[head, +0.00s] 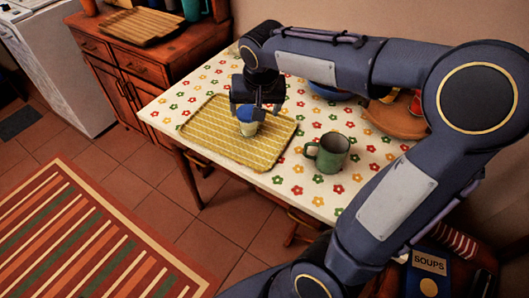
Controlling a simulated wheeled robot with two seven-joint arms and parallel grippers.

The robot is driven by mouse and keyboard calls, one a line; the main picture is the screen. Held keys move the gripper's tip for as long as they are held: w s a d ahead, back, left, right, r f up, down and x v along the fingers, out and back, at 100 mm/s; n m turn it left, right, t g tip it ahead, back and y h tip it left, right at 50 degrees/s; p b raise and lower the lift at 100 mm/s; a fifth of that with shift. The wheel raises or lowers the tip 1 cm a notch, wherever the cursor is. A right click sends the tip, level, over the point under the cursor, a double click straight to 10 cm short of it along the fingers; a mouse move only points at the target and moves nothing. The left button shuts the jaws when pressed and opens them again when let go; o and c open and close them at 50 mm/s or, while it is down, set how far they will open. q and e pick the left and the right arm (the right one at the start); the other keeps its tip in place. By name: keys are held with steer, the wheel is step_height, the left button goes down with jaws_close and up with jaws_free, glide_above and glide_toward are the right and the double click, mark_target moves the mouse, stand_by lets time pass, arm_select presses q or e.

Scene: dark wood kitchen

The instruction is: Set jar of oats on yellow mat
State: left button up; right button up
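The jar of oats, a small pale jar (248,129) with a blue lid, appears upright over the yellow mat (225,141) in the head view. Its base looks to be at the mat's surface, but I cannot tell whether it touches. My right gripper (254,108) points down at the jar, with its dark fingers around or beside the blue lid. Whether the fingers grip the lid is not clear. The yellow mat lies flat on the flowered tablecloth. My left gripper is not in view.
A green mug (328,153) stands right of the mat. A round wooden board (397,119) and a blue bowl (328,92) are farther right, partly behind my arm. A wooden cabinet (120,72) stands behind. The mat's left part is clear.

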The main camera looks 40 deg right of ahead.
steer(key=s+a+f+n+t+y, duration=0.1)
steer(key=s+a, duration=0.3)
steer(key=s, duration=0.5)
steer(key=s+a+f+n+t+y, duration=0.1)
steer(key=s+a+f+n+y, duration=0.1)
steer(key=s, duration=0.8)
steer(key=a+n+y, duration=0.1)
steer(key=a, duration=0.1)
steer(key=shift+s+a+f+y, duration=0.2)
steer(key=shift+s+a+y, duration=0.1)
steer(key=shift+a+y, duration=0.1)
